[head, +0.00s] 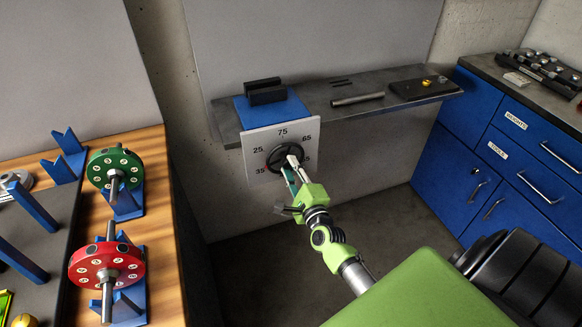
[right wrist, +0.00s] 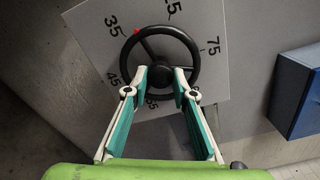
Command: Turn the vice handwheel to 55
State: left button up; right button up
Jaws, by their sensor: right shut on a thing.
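The vice handwheel (head: 273,150) is a black spoked ring on a pale dial plate (head: 255,137) with printed numbers; it also shows in the right wrist view (right wrist: 195,47). In the right wrist view a red mark on its rim lies between 35 and 25, nearer 35. The vice (head: 265,110), blue with black jaws, sits above the plate. My left gripper is not in view.
A grey shelf (head: 320,98) holds a metal rod (head: 358,99) and a dark tray (head: 420,90). At left, a wooden bench (head: 160,215) carries a green rotor (head: 117,158) and a red rotor (head: 85,268) on blue stands. Blue cabinets (head: 450,170) stand at right.

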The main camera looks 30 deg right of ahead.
jog(key=n, duration=0.2)
jog(key=n+p, duration=0.1)
jog(key=n, duration=0.1)
jog(key=shift+r+n, duration=0.2)
jog(key=shift+n, duration=0.1)
jog(key=n+p, duration=0.4)
jog(key=n, duration=1.9)
jog(key=shift+w+r+p, duration=0.1)
jog(key=shift+w+p, duration=0.05)
jog(key=shift+p, duration=0.25)
jog(key=o, duration=1.1)
